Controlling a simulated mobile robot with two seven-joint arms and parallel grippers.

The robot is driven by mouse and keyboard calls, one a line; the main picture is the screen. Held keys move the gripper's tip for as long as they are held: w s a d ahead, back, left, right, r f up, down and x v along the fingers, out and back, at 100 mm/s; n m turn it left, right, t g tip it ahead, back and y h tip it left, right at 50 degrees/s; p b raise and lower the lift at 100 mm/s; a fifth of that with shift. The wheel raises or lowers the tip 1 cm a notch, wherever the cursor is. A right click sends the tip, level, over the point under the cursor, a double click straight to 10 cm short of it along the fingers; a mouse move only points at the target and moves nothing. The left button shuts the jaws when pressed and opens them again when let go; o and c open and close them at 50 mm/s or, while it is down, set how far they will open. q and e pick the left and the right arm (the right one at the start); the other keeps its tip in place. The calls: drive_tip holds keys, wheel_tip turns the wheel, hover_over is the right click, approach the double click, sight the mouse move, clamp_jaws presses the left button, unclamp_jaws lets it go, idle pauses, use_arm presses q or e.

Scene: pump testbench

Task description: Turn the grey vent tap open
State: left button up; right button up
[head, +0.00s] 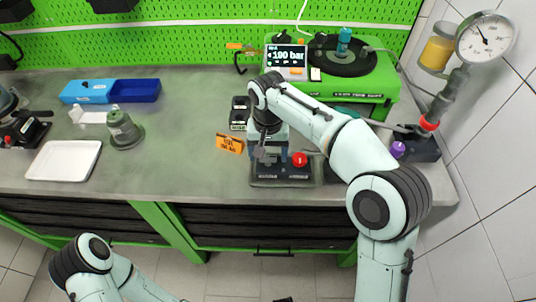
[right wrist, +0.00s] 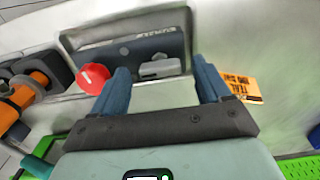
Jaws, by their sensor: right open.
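The grey vent tap (right wrist: 160,67) shows in the right wrist view as a small grey lever on a dark block (right wrist: 110,52), beside a red knob (right wrist: 94,78). In the head view the same block (head: 283,178) stands near the bench's front edge with its red knob (head: 299,159); my right arm hides the tap there. My right gripper (head: 267,152) points down over the block. In the right wrist view its blue fingers (right wrist: 162,78) are open and empty, with the tap between and just beyond their tips. I cannot tell whether they touch it. My left gripper is out of view.
An orange label (head: 229,144) stands left of the block. A green-housed unit with a display (head: 285,62) is behind. A pressure gauge (head: 486,38) rises at right. A grey-green pot (head: 124,130) and white tray (head: 63,160) are left; bare bench lies between.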

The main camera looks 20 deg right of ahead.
drive_tip(key=shift+f, duration=0.25)
drive_tip(key=c, duration=1.1)
drive_tip(key=shift+o, duration=0.3)
